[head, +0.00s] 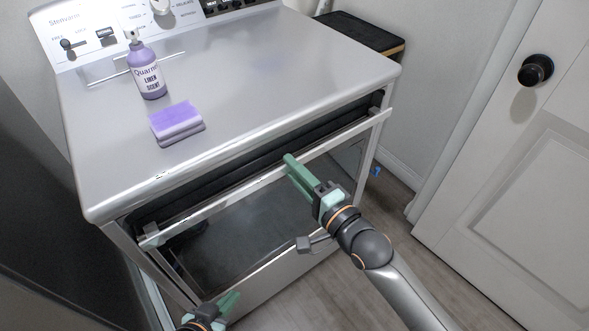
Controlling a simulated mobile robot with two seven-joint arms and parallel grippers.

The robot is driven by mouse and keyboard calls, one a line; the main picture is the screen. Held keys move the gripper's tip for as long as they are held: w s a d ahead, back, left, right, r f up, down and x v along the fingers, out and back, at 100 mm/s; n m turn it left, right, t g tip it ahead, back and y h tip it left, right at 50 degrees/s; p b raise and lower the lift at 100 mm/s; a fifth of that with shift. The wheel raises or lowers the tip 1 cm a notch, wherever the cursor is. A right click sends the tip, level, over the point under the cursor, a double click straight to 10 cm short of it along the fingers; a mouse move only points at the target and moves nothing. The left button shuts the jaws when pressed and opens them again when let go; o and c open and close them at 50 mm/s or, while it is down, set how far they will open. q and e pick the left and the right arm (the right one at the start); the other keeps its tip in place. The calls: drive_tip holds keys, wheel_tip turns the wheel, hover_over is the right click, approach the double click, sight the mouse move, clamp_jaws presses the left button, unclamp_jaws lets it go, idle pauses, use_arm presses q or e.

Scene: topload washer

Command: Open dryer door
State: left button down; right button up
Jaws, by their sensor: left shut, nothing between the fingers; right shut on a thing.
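The dryer (250,50) is a silver machine with a flat top. Its front door (265,262) has a dark glass panel in a silver frame. The door's top edge stands out from the body, with a dark gap behind it, so the door is ajar. My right gripper (290,160) has its green fingers at the door's top edge, shut on that edge; the far fingertip is partly hidden. My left gripper (232,297) is shut and empty, low in front of the door near the bottom of the view. A grey handle-like piece (308,243) shows by the door's lower right.
A purple spray bottle (146,70) and a purple sponge (176,121) rest on the dryer top. A white room door with a black knob (535,69) stands at the right.

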clamp_jaws()
drive_tip(key=shift+f, duration=0.15)
idle(0.9)
